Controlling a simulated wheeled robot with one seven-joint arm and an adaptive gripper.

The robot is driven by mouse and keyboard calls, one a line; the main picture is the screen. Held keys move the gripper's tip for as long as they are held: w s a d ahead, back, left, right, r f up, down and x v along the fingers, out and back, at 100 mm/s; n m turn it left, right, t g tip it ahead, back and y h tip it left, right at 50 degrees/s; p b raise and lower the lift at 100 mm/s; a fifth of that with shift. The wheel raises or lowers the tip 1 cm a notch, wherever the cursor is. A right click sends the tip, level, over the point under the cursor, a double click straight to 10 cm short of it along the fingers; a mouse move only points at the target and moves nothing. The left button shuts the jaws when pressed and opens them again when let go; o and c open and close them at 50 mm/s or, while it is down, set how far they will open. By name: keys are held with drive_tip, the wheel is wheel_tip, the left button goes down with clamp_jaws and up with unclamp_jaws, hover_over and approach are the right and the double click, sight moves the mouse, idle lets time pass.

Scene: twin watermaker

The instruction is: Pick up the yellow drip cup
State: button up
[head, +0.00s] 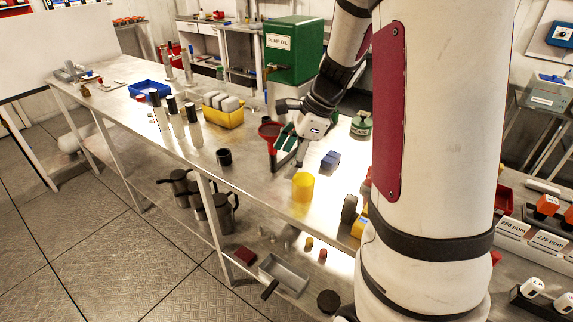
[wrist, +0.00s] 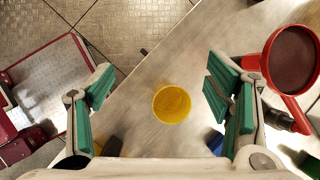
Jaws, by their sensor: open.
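The yellow drip cup (head: 303,187) stands upright on the metal bench near its front edge. In the wrist view the cup (wrist: 172,103) shows from above, its open mouth facing the camera. My gripper (head: 288,150) is above the bench, up and to the left of the cup in the head view. In the wrist view my gripper (wrist: 160,95) is open, with green pads on either side of the cup's outline. The jaws are empty and apart from the cup.
A red funnel (head: 269,131) stands close to my gripper; it also shows right of the jaws in the wrist view (wrist: 292,55). A blue block (head: 330,160) sits behind the cup. Bare bench lies between.

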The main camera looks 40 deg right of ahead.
drive_tip(key=s+d+r+m+h+p, duration=0.1)
drive_tip(key=s+d+m+p, duration=0.2)
drive_tip(key=d+m+p, duration=0.4)
drive_tip(key=n, duration=0.1)
approach(303, 184)
drive_tip(key=a+f, duration=0.1)
drive_tip(key=a, duration=0.2)
drive_tip(key=shift+s+f, duration=0.35)
drive_tip(key=shift+s, duration=0.05)
drive_tip(key=x, duration=0.4)
drive_tip(key=shift+s+f+p, duration=0.15)
drive_tip(key=shift+f+p, duration=0.1)
drive_tip(key=shift+p, duration=0.05)
drive_tip(key=shift+w+a+f+n, duration=0.1)
drive_tip(key=shift+w+f+n, duration=0.2)
drive_tip(key=shift+f, duration=0.15)
drive_tip(key=c, duration=1.2)
